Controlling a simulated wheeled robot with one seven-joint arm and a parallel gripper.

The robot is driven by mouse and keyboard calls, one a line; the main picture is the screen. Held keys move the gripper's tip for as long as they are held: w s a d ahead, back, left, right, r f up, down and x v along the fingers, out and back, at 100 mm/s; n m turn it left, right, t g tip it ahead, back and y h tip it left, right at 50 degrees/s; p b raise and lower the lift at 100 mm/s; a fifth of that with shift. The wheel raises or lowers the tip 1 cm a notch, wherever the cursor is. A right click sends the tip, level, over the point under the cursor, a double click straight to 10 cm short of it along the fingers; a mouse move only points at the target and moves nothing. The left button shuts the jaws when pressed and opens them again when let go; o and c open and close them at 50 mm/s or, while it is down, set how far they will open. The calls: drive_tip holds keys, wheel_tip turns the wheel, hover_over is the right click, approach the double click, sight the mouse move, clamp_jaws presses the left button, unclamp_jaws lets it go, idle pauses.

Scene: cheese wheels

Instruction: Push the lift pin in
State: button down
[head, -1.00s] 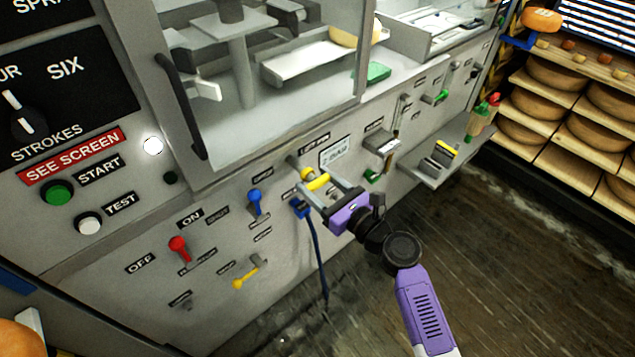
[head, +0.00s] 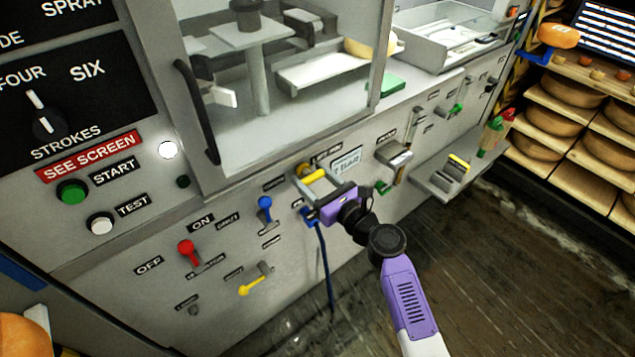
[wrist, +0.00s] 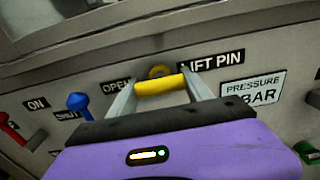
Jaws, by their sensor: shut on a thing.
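The lift pin has a yellow crossbar handle (wrist: 160,87), seen in the wrist view in front of its round mount (wrist: 160,71) on the grey panel. The black LIFT PIN label (wrist: 213,62) is just right of the mount. My gripper (head: 316,178) is shut on the yellow handle, one finger at each end. In the head view the handle is close to the panel, with only a short gap showing at the mount. The pin's shaft is mostly hidden behind the handle.
A blue lever (head: 265,208), a red lever (head: 187,252) and a yellow lever (head: 252,285) stand out left of my gripper. A pressure plate (wrist: 253,88) is to the right. A grey ledge (head: 432,182) juts out further right. The floor in front is clear.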

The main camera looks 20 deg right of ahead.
drive_tip(key=shift+w+r, duration=0.1)
drive_tip(key=shift+c, duration=2.2)
unclamp_jaws()
drive_tip(key=shift+w+a, duration=0.1)
drive_tip(key=v, duration=0.8)
